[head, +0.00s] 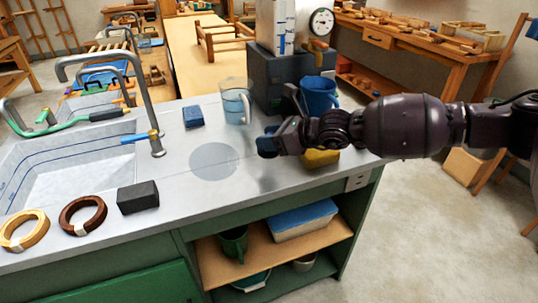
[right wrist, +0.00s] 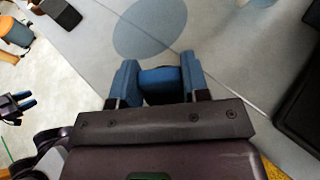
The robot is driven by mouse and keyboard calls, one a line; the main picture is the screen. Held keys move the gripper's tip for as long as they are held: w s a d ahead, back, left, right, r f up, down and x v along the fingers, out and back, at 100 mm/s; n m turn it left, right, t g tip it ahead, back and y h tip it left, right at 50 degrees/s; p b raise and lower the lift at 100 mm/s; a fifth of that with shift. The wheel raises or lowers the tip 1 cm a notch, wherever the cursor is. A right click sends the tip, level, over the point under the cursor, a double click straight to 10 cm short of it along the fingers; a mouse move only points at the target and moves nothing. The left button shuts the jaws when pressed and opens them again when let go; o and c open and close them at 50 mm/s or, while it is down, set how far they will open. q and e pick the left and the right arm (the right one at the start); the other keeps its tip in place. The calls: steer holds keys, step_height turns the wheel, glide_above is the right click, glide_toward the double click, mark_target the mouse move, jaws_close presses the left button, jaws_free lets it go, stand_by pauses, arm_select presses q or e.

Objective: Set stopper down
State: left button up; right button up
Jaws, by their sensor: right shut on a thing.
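My right gripper (head: 268,145) reaches in from the right over the grey counter (head: 165,185). It is shut on a blue stopper (right wrist: 160,80), which sits between the two blue fingers in the right wrist view. In the head view the fingers mostly hide the stopper. A flat grey disc marking (head: 214,160) lies on the counter to the left of the gripper; it also shows ahead of the fingers in the right wrist view (right wrist: 150,28). What looks like my left gripper (right wrist: 20,102) is small at the left edge of the right wrist view; its opening is unclear.
A clear jug (head: 235,103) and a blue block (head: 193,117) stand behind the disc. A blue mug (head: 319,95) and a yellow object (head: 321,157) are near my right gripper. A dark block (head: 138,197), two rings (head: 82,214), and a sink (head: 70,165) are left.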

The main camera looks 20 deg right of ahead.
mark_target(270, 154)
step_height(270, 154, down, 4)
steer(key=shift+f, duration=0.6)
steer(key=shift+f, duration=0.15)
steer(key=o, duration=1)
